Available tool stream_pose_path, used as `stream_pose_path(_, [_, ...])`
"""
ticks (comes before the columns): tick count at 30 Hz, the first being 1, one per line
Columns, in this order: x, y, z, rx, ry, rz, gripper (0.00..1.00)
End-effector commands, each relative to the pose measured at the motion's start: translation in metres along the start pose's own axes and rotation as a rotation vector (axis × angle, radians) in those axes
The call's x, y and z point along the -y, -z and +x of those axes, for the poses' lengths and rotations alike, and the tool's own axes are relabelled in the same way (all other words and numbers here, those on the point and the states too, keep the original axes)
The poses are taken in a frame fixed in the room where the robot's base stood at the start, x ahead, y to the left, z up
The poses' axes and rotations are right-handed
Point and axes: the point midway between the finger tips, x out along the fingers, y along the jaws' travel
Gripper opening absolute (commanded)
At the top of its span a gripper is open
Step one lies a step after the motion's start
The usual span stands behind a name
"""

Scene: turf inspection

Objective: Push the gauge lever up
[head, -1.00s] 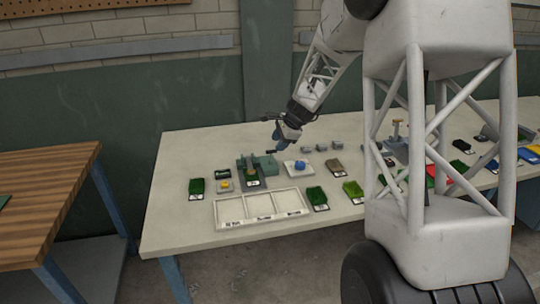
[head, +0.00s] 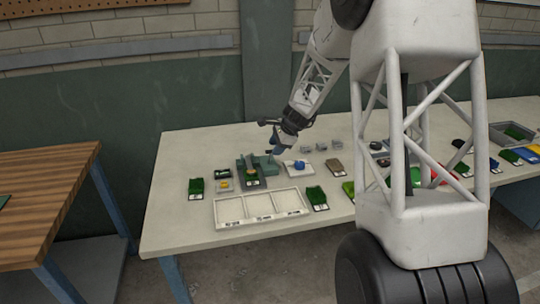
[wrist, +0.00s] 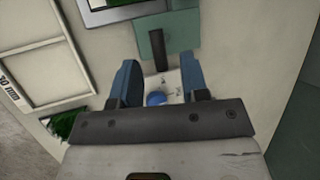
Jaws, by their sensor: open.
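The gauge (head: 266,161) is a green-grey device with a block on its right, standing behind the white tray. In the wrist view its green block (wrist: 184,28) is at the top, with a dark lever (wrist: 158,52) lying along it. I cannot tell the lever's angle. My gripper (head: 274,142) hangs over the back right of the gauge. In the wrist view my gripper (wrist: 160,68) is open, its two blue fingers apart with nothing gripped. The lever's end shows in the gap between the fingertips; contact is not clear.
A blue knob on a white base (head: 299,169) stands just right of the gauge; the knob (wrist: 156,99) shows between my fingers in the wrist view. A three-part white tray (head: 262,219) lies in front. Turf samples (head: 316,196) and small grey blocks (head: 321,147) are nearby.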

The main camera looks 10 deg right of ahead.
Motion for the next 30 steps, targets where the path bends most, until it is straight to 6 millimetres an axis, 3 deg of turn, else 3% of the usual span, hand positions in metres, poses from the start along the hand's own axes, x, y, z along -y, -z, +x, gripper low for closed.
stream_pose_path(12, [0.000, 0.000, 0.045, 0.000, 0.000, 0.000, 0.41])
stream_pose_path(27, [0.000, 0.000, 0.053, 0.000, 0.001, 0.001, 0.41])
stream_pose_path(30, [0.000, 0.000, 0.053, 0.000, 0.001, 0.001, 0.26])
